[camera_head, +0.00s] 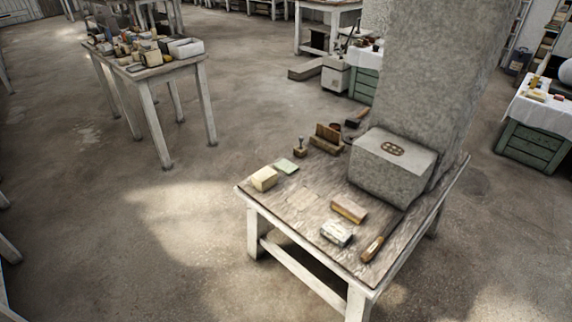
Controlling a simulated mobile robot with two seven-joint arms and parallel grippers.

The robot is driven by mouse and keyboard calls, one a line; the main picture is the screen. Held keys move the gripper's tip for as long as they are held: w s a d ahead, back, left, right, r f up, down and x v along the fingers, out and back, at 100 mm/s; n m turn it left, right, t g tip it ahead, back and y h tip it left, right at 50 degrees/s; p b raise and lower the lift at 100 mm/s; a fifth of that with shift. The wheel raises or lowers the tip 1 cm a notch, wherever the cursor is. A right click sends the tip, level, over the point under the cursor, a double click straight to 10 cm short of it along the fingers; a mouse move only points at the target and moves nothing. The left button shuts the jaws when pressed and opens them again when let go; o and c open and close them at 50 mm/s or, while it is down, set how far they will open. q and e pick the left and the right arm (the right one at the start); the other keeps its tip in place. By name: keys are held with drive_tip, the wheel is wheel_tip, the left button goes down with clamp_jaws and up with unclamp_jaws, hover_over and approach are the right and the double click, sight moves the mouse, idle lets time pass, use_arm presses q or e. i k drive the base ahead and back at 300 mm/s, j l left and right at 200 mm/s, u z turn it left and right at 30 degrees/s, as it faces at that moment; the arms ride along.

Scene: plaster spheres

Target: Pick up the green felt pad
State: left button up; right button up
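The green felt pad (287,166) is a small, thin, pale green square. It lies flat on the worn wooden table (298,219), near the table's left side. A cream-coloured block (264,178) sits close beside it, to the left and nearer the front. Nothing covers the pad. Neither of my grippers shows in the head view.
A grey stone block (370,172) stands before a thick pillar (425,70) at the table's right. Wooden blocks (349,210), a whitish block (337,233), a handled tool (378,243) and a stamp-like item (300,148) lie around. Open floor (130,240) is left.

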sight(285, 166)
drive_tip(key=i+j+z, duration=0.1)
drive_tip(key=i+j, duration=0.25)
drive_tip(key=i+j+z, duration=0.1)
drive_tip(key=i+j, duration=0.2)
drive_tip(key=i+j+z, duration=0.1)
drive_tip(key=i+j, duration=0.2)
drive_tip(key=j, duration=0.2)
drive_tip(key=i+j+z, duration=0.1)
drive_tip(key=i+j, duration=0.2)
drive_tip(key=j, duration=0.15)
